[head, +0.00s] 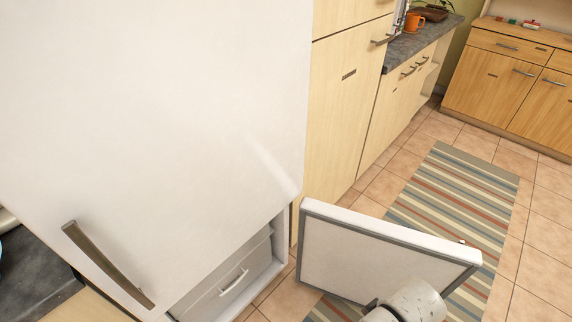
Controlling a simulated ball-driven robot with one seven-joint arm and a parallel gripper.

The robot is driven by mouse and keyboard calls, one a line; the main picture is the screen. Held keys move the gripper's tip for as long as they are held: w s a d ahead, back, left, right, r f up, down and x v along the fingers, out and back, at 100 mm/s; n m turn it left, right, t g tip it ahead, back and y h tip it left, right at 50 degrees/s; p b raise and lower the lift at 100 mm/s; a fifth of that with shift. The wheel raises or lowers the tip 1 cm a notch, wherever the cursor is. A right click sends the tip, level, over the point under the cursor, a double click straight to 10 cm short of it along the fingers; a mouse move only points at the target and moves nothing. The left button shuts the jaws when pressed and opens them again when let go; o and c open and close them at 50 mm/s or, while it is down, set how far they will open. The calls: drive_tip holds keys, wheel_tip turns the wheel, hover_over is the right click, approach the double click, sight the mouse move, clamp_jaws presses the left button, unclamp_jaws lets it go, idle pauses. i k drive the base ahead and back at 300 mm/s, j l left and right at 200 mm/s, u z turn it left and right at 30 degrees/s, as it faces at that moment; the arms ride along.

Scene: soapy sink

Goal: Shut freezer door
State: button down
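The freezer door (375,258) stands open at the lower middle of the head view, swung out to the right with its pale inner face and grey seal showing. The freezer compartment (279,262) is below the tall white fridge door, and a drawer with a handle (234,283) shows inside it. The end of my arm, with a dark part at its left, is at the bottom edge, in front of the freezer door's lower edge. My gripper's fingers cannot be made out, and I cannot tell if they touch the door.
The white upper fridge door (150,130) is shut and has a long handle (108,265). Wooden cabinets (345,105) stand to its right. A striped rug (455,200) lies on the tiled floor behind the freezer door. A dark counter (35,280) is at the lower left.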

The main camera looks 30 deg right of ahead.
sight(350, 256)
drive_tip(key=l+z, duration=0.2)
drive_tip(key=z, duration=2.8)
drive_tip(key=i+u, duration=0.15)
drive_tip(key=i, duration=0.4)
drive_tip(key=i+l+u, duration=0.15)
drive_tip(key=i, duration=0.4)
drive_tip(key=i+l+u, duration=0.1)
drive_tip(key=i, duration=0.45)
drive_tip(key=i+u, duration=0.3)
drive_tip(key=i, duration=0.35)
drive_tip(key=i+u, duration=0.25)
drive_tip(key=i, duration=0.4)
drive_tip(key=i+l+u, duration=0.3)
drive_tip(key=i, duration=0.35)
drive_tip(key=i+u, duration=0.35)
drive_tip(key=i+l+u, duration=0.1)
drive_tip(key=i+u, duration=0.3)
drive_tip(key=i+l+u, duration=0.35)
drive_tip(key=i, duration=0.15)
drive_tip(key=j+u, duration=0.1)
drive_tip(key=u, duration=3.05)
